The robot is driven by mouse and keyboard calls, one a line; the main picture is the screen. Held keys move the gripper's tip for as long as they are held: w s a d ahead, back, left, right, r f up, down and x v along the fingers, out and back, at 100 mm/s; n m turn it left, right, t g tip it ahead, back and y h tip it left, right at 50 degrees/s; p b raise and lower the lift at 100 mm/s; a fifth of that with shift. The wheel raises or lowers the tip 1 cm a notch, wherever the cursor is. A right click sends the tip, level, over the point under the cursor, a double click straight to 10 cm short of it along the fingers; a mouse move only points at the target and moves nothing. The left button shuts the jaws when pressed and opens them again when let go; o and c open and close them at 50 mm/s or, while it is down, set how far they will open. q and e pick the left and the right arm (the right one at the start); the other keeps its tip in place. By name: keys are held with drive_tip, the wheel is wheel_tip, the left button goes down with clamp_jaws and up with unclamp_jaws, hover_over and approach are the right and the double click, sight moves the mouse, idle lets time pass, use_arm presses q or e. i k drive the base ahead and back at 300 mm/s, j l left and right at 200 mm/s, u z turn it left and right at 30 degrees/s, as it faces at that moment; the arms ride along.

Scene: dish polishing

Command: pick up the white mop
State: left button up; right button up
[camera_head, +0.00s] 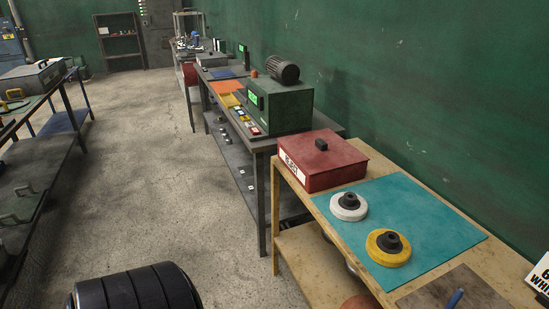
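The white mop (341,212) is a round white disc with a black hub on top. It lies flat on the teal mat (425,205) on the wooden table at the right. A similar yellow mop (373,253) lies in front of it and to its right, apart from it. Neither of my grippers shows in the head view. A black ribbed cylinder at the bottom left looks like part of my own arm, and it is well away from the white mop.
A red lidded box (318,162) stands on the wooden table (300,198) just behind the mat. A brown board (450,290) with a blue object lies at the near end. A green machine (285,108) stands on the bench beyond. The concrete floor (150,170) to the left is clear.

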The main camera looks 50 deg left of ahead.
sight(348, 207)
drive_tip(key=u, duration=1.1)
